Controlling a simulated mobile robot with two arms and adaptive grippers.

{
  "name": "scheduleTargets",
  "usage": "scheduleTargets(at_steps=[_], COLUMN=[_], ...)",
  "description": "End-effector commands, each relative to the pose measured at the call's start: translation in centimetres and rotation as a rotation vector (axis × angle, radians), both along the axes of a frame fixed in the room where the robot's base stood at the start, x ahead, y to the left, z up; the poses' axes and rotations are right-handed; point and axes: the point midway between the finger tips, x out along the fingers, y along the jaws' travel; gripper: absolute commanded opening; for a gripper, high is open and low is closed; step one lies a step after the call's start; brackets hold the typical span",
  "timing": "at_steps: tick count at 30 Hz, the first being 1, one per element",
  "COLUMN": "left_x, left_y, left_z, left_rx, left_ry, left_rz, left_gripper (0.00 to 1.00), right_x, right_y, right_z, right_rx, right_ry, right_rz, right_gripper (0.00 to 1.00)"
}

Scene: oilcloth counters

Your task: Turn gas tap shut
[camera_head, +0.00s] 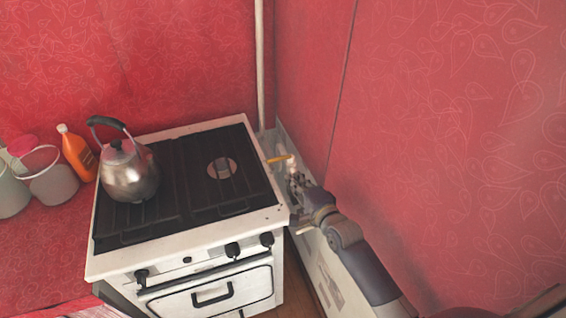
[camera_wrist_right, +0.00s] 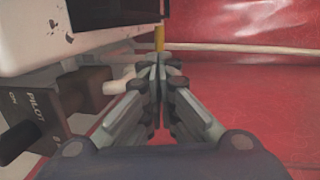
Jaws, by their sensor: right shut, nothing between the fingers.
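Whether the fingertips touch the lever I cannot tell. The tap's body is mostly hidden by the gripper. My left gripper is out of view.
The white stove (camera_head: 188,262) stands close on the left, with a metal kettle (camera_head: 130,178) on top. A white pipe (camera_head: 260,60) runs up the corner. The red right wall (camera_head: 430,150) leaves a narrow gap. An orange bottle (camera_head: 79,155) stands far left.

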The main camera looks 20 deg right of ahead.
Motion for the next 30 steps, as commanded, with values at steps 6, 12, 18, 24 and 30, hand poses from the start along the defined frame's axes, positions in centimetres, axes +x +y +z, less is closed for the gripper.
scheduleTargets(at_steps=[6, 12, 18, 24, 30], left_x=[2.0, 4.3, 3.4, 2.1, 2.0], left_y=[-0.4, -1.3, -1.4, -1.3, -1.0], left_z=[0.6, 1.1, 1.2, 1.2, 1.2], left_rx=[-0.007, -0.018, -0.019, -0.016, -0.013], left_ry=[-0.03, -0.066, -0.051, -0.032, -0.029], left_rz=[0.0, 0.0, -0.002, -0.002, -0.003], left_gripper=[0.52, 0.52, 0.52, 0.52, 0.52], right_x=[3.5, 6.2, 8.0, 8.7, 8.8], right_y=[0.5, 0.9, 1.1, 1.3, 1.3], right_z=[-0.6, -1.1, -1.5, -1.8, -1.8], right_rx=[-0.001, -0.002, 0.0, -0.002, -0.001], right_ry=[0.0, 0.001, 0.0, 0.001, 0.0], right_rz=[-0.001, -0.001, -0.001, 0.0, 0.0], right_gripper=[0.0, 0.0, 0.0, 0.0, 0.0])
